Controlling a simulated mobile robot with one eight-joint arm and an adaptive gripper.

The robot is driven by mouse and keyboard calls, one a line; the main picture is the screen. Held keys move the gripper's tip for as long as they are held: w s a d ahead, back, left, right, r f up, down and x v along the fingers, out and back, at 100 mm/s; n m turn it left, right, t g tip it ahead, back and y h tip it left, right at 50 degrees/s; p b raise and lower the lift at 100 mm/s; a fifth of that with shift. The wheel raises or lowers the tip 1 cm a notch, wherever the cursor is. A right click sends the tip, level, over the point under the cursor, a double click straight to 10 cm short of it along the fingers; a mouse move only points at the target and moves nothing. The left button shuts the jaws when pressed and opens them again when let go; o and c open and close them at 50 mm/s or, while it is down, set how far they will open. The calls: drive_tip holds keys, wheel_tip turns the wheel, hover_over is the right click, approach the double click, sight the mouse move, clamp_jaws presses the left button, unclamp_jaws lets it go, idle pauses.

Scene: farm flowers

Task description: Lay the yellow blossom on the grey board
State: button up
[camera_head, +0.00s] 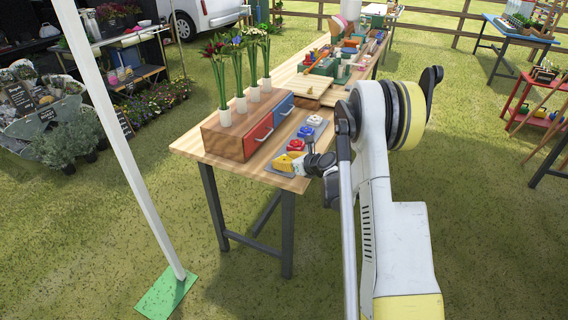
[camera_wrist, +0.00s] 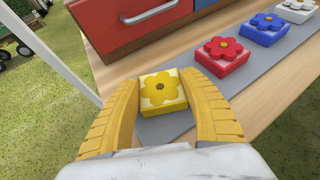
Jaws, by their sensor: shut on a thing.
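The yellow blossom (camera_wrist: 160,88), a flower shape on a square yellow and pale block, sits between the two yellow fingers of my gripper (camera_wrist: 165,84). My gripper is shut on its sides. The blossom is over the near end of the grey board (camera_wrist: 240,82); I cannot tell whether its underside touches the board. In the head view the yellow blossom (camera_head: 284,163) shows at the table's near end, with my gripper (camera_head: 297,160) beside it. Red (camera_wrist: 223,52), blue (camera_wrist: 268,27) and white (camera_wrist: 296,9) blossoms lie in a row farther along the board.
A wooden drawer box (camera_head: 226,141) with a red drawer (camera_head: 258,136) and a blue drawer (camera_head: 283,110) stands left of the board. Several white vases (camera_head: 225,117) with flowers stand on it. A white pole (camera_head: 122,137) rises left of the table.

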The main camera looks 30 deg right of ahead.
drive_tip(key=shift+r, duration=0.1)
drive_tip(key=shift+f, duration=0.2)
drive_tip(key=o, duration=1.1)
drive_tip(key=shift+c, duration=0.2)
drive_tip(key=shift+r, duration=0.1)
